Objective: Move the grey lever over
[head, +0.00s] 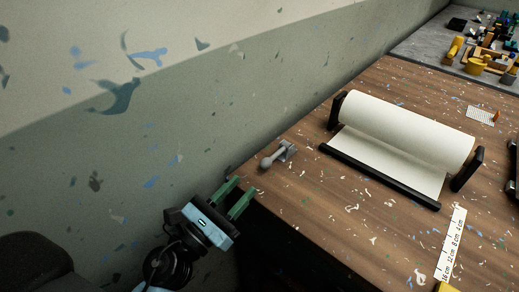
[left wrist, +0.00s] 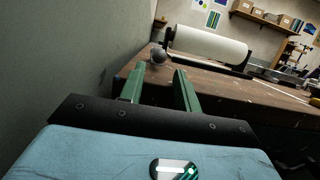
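The grey lever (head: 277,156) stands at the left edge of the wooden table, with a round ball end pointing left and a small bracket at its right. It also shows in the left wrist view, where its ball end (left wrist: 158,56) appears just beyond and between my fingertips. My left gripper (head: 236,191) has green fingers spread apart with nothing between them. It is off the table's left corner, short of the lever and not touching it. My right gripper is not in view.
A white paper roll (head: 408,127) in a black holder stands right of the lever on the wooden table (head: 310,195). A ruler strip (head: 452,240) lies at the front right. A speckled wall (head: 130,140) runs close along the left. A grey mat with yellow parts is at the back right.

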